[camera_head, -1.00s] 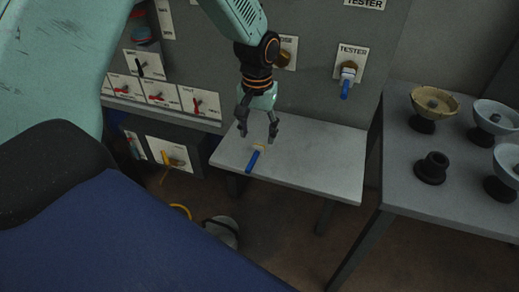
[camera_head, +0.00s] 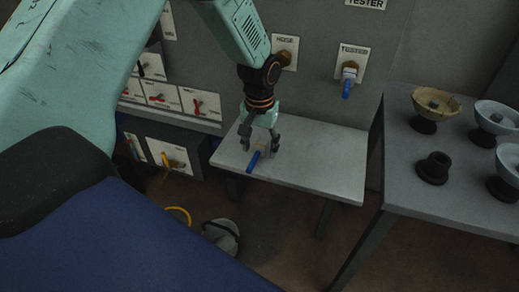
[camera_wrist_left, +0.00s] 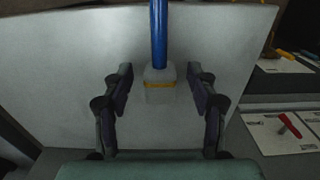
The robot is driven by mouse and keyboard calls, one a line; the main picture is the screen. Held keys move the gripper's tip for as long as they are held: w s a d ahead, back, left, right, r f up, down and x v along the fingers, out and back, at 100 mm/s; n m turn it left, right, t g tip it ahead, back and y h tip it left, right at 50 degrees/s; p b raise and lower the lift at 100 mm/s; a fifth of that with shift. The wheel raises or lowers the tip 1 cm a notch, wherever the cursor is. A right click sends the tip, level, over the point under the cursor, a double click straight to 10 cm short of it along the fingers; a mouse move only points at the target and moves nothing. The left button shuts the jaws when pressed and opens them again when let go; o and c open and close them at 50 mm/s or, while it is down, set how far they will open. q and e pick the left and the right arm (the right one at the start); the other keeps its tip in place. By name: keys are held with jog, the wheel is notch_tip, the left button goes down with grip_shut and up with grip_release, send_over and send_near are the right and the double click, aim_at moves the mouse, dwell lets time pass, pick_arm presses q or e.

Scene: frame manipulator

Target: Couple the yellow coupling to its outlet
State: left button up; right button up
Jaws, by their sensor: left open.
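A small pale coupling with a yellow band (camera_wrist_left: 160,85) and a blue handle (camera_wrist_left: 159,35) lies on the small grey table. In the head view its blue handle (camera_head: 253,162) points toward the front. My left gripper (camera_head: 260,150) is open and low over the table. In the left wrist view its fingers (camera_wrist_left: 160,75) stand on either side of the coupling body, with gaps on both sides. On the wall panel, an outlet labelled HOSE (camera_head: 286,57) is partly behind my arm. A TESTER outlet (camera_head: 349,72) carries a blue-handled fitting. My right gripper is not in view.
The small table (camera_head: 325,165) is otherwise clear. A side table (camera_head: 400,190) at right holds several bowl-shaped parts and a black ring part (camera_head: 433,167). Switches with red levers (camera_head: 198,106) and a yellow-handled valve (camera_head: 167,160) are on the panel at left.

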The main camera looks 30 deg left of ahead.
aim_at(260, 145)
pick_arm(q)
jog(key=shift+c, duration=0.2)
jog(key=shift+w+f, duration=0.1)
jog(key=shift+w, duration=0.05)
jog(key=shift+c, duration=1.4)
jog(key=c, duration=0.8)
notch_tip(260, 145, up, 10)
jog(key=shift+r+p, duration=0.1)
jog(key=shift+p, duration=1)
